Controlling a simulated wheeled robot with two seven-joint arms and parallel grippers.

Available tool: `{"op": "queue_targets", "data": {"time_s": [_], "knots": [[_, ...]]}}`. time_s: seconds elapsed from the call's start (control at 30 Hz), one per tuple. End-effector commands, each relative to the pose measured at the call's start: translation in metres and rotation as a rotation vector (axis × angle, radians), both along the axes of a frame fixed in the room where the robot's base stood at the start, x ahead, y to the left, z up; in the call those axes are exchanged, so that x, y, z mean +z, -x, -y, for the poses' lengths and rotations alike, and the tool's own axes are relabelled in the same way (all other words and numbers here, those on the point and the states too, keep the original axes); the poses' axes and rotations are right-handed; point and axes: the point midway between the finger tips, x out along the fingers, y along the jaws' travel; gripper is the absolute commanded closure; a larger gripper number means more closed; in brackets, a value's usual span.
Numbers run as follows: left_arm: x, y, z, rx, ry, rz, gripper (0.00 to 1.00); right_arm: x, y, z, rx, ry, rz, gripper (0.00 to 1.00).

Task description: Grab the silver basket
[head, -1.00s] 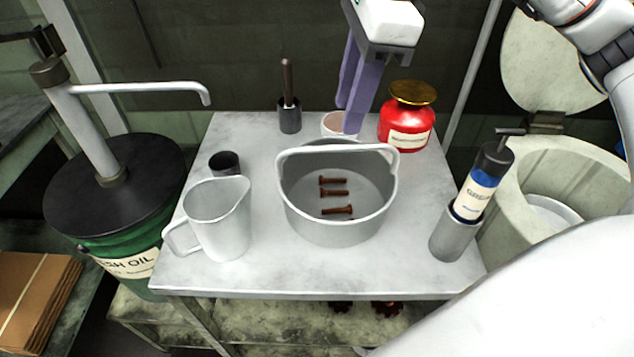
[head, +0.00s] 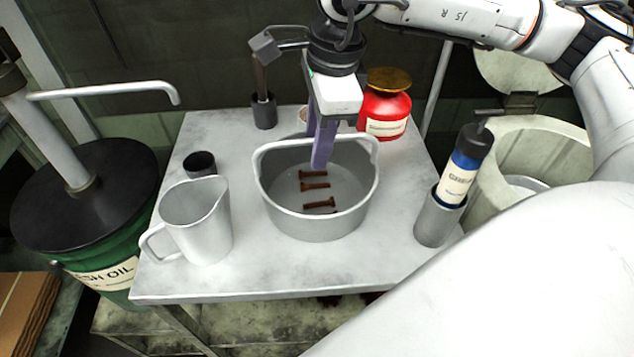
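The silver basket (head: 318,222) is a round grey metal pan with an upright arched handle (head: 284,143). It stands on the metal table and holds several rusty brown bolts (head: 315,186). My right gripper (head: 318,146) points down from above at the middle of the handle, with its purple fingers spread. The nearer finger crosses in front of the handle and hides part of it. The other finger is partly hidden behind it. I cannot tell whether either finger touches the handle. My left gripper is not in view.
On the table (head: 190,281) are a metal jug (head: 203,228) at left, a dark cup (head: 200,164), a brush holder (head: 264,112), a red jar (head: 385,108) behind the basket, and a grease tube (head: 457,172) in a holder at right. An oil drum (head: 105,200) stands left.

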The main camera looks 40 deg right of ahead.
Motion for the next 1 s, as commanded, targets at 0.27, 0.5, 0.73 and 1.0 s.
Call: {"op": "queue_targets", "data": {"time_s": [0.27, 0.5, 0.73, 1.0], "knots": [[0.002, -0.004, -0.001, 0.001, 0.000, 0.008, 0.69, 0.000, 0.000, 0.000, 0.000, -0.001, 0.001, 0.69], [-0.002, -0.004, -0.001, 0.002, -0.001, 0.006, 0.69, -0.002, 0.000, 0.000, 0.000, -0.001, 0.000, 0.69], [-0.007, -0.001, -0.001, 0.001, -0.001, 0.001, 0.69, -0.004, 0.000, 0.000, 0.000, -0.001, 0.002, 0.69], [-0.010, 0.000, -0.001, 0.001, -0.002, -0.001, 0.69, -0.005, 0.000, 0.000, 0.000, -0.001, 0.001, 0.69]]}}
